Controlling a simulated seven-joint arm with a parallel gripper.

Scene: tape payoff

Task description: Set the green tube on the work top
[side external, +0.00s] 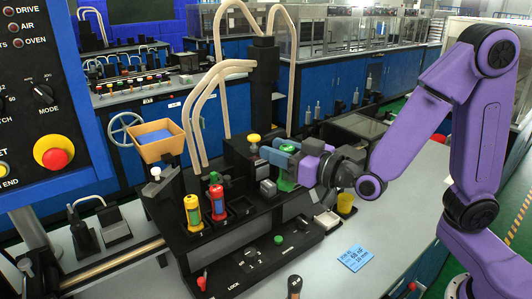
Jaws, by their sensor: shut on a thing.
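My gripper (277,158) is shut on the green tube (287,184) at the right end of the black machine. Its fingers hide the tube's middle; green shows above and below them. The tube looks roughly upright. I cannot tell whether its lower end touches the machine or hangs just above it. The light grey work top (392,222) lies to the right and in front, below my arm.
A yellow tube (193,214) and a red tube (217,200) stand in the machine's rack (196,240). The work top right of the card is mostly clear.

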